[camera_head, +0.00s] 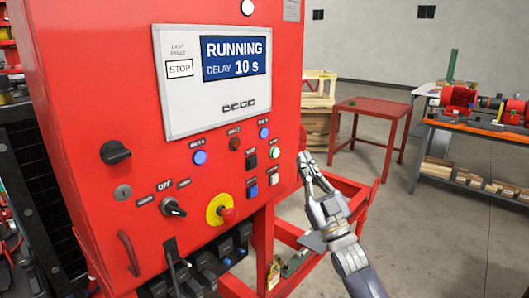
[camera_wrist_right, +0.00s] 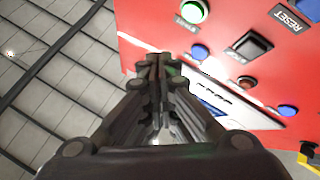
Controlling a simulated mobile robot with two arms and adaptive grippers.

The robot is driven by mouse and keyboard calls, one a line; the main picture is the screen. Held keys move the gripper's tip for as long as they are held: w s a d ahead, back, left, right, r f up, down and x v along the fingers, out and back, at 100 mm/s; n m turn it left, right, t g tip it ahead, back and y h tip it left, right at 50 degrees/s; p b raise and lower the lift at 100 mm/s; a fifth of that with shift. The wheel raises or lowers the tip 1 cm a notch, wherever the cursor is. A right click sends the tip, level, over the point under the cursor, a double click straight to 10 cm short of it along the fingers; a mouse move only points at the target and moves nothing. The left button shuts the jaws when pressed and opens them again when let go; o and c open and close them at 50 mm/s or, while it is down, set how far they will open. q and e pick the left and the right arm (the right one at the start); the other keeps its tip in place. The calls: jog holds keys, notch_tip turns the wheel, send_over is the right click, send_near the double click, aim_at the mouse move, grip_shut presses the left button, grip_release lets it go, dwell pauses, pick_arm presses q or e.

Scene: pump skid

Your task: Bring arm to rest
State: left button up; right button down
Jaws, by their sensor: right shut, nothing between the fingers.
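My right gripper (camera_head: 306,160) is shut and empty. In the head view it is just right of the red control cabinet (camera_head: 80,60), close to its right edge; I cannot tell whether it touches. In the right wrist view the gripper (camera_wrist_right: 157,62) has its fingers together, with the cabinet's red face (camera_wrist_right: 150,20) beside them. The cabinet's display (camera_head: 236,55) reads RUNNING, DELAY 10 s. A green lit button (camera_head: 275,152) is on the panel near the gripper. My left gripper is not in view.
A red-yellow emergency stop (camera_head: 222,210) and black selector knobs (camera_head: 116,152) stick out from the cabinet. A red frame (camera_head: 350,190) stands behind my right arm. A red table (camera_head: 375,106) and a workbench (camera_head: 480,127) with pumps stand farther right. Open floor lies between them.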

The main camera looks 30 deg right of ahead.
jog(key=shift+h, duration=0.3)
jog(key=w+f+m+g+h, duration=0.1)
jog(key=w+f+m+g, duration=0.15)
jog(key=f, duration=1.15)
jog(key=w+f+m+g+h, duration=0.15)
jog(key=f+g, duration=0.25)
jog(key=f, duration=1)
jog(key=s+a+f+g, duration=0.1)
jog(key=s+f+g, duration=0.25)
jog(key=f, duration=0.85)
jog(key=s+a+f+g, duration=0.2)
jog(key=s+f+g, duration=0.15)
jog(key=f, duration=0.85)
jog(key=s+a+f+g, duration=0.3)
jog(key=s+f, duration=0.8)
jog(key=s+a+f+g, duration=0.3)
jog(key=s+f, duration=0.8)
jog(key=s+a+f+g, duration=0.1)
jog(key=s+f+g, duration=0.1)
jog(key=s, duration=0.6)
jog(key=s+a+f+n+g, duration=0.1)
jog(key=s+f, duration=0.3)
jog(key=s, duration=0.4)
jog(key=s+a+f+g, duration=0.2)
jog(key=s+a+g, duration=0.1)
jog(key=s, duration=0.6)
jog(key=shift+f+n+y, duration=0.3)
jog(key=shift+f+y, duration=0.05)
jog(key=shift+f, duration=0.05)
jog(key=shift+s, duration=0.1)
